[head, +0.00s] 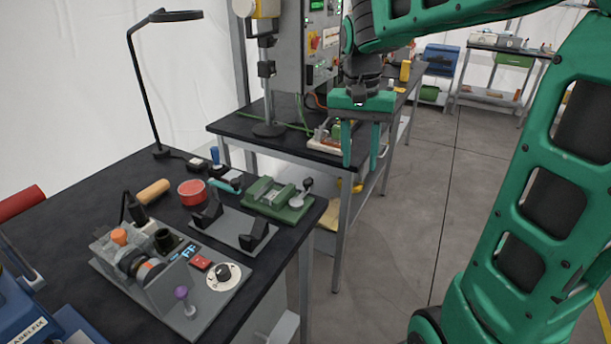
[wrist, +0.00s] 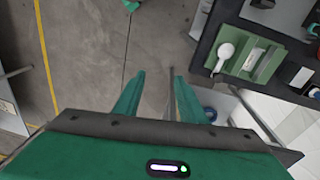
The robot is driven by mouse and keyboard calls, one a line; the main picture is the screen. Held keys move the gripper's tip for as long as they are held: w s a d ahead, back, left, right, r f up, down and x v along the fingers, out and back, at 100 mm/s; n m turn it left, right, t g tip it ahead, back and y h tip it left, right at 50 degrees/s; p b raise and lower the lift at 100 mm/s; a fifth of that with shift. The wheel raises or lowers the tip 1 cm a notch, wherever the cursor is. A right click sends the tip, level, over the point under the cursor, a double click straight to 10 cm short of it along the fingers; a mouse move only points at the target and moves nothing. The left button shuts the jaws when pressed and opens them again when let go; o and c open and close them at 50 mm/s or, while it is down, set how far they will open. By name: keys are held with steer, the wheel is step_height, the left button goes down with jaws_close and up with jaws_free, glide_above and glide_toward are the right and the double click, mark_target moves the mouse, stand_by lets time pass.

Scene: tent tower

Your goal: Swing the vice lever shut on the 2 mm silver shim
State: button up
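The green vice (head: 272,207) sits near the right edge of the dark bench in the head view, and it also shows at the upper right of the wrist view (wrist: 276,50).
A grey fixture with two black blocks (head: 232,226) stands left of the vice. A machine with a dial (head: 224,272) is nearer. A red round tin (head: 192,191) and a lamp (head: 160,152) stand behind. The concrete floor (head: 410,200) at right is clear.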

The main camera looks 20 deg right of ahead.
steer(key=r+m+y, duration=0.1)
glide_above(307, 180)
step_height(307, 180, down, 11)
steer(key=shift+s+a+r, duration=0.1)
steer(key=shift+r, duration=0.1)
jaws_close()
